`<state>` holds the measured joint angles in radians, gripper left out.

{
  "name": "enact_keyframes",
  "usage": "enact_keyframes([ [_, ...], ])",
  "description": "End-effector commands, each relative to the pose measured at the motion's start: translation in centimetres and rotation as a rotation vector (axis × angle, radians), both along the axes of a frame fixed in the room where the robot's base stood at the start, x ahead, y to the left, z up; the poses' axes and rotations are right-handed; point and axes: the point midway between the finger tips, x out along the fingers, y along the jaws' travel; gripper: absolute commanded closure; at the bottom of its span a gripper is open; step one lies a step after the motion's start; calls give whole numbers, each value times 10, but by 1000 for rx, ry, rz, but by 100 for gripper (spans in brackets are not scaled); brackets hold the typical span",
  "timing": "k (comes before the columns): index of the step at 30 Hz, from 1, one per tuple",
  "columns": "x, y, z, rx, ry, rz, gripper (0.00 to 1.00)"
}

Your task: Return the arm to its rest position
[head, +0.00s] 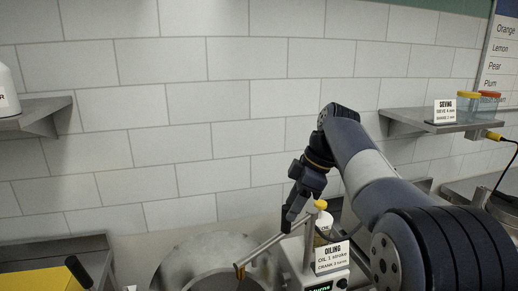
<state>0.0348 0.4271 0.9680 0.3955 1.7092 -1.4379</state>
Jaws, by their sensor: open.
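My arm rises from the lower right, bends at its elbow and reaches down at the centre of the head view. My gripper (288,222) points down at its end, just above a metal bar (262,249) with a brass-coloured tip. The jaws are open, and I see nothing held between them. The gripper is seen mostly from the side, so whether it touches the bar cannot be told.
A white oil bottle (324,224) with a yellow cap stands close right of the gripper, behind an oiling sign (332,258). A large round pan (180,262) is below left. Wall shelves (440,124) hold jars and a sieving sign (445,111). A yellow surface (40,282) is lower left.

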Motion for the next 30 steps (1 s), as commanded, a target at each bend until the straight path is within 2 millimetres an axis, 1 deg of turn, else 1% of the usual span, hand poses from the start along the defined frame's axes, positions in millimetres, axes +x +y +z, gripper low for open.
enact_keyframes([
  [1, 0, 4, -9, 0, 2, 2, 56],
  [6, 1, 15, -34, 0, 1, 3, 56],
  [12, 2, 22, -51, 0, -1, 2, 56],
  [15, 5, 24, -51, 0, -3, 1, 56],
  [23, 6, 24, -51, 0, -4, 1, 56],
  [30, 5, 21, -53, -4, 0, -11, 56],
])
